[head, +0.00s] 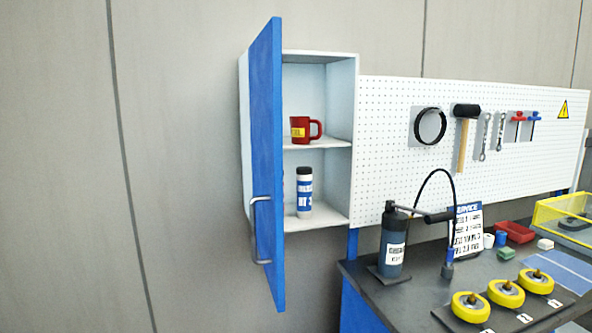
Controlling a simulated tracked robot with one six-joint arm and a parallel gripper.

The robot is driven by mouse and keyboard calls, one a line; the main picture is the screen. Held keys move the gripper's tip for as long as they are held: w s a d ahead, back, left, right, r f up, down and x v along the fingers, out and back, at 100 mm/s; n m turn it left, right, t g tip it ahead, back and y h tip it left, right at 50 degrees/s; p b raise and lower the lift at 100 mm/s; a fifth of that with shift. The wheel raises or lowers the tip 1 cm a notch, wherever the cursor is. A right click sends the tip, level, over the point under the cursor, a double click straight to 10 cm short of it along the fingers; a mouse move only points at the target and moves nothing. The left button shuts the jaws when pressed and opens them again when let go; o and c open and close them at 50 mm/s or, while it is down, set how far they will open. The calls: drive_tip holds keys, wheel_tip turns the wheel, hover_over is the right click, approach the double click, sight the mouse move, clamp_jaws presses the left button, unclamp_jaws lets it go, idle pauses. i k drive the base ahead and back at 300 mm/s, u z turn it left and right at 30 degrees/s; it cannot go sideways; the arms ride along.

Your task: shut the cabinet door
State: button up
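The cabinet (348,110) is a white wall box with two visible compartments. Its blue door (265,160) stands wide open, hinged at the left side and swung out toward me. A grey bar handle (255,230) is on the lower part of the door's left-hand face. A red mug (305,130) with a yellow label stands on the upper shelf. A white bottle (304,195) with a dark cap and blue label stands on the cabinet floor. My gripper is not in view.
A dark workbench (400,300) fills the lower right. It holds a grey pump bottle (392,245), a sign (466,232), yellow wheels (505,293) and a red tray (515,231). A white pegboard (385,150) with tools is behind. The wall left of the door is bare.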

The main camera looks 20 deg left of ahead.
sight(265, 207)
drive_tip(key=z, duration=0.95)
drive_tip(key=k, duration=0.9)
drive_tip(key=u, duration=1.75)
drive_tip(key=i, duration=0.45)
drive_tip(key=u, duration=0.05)
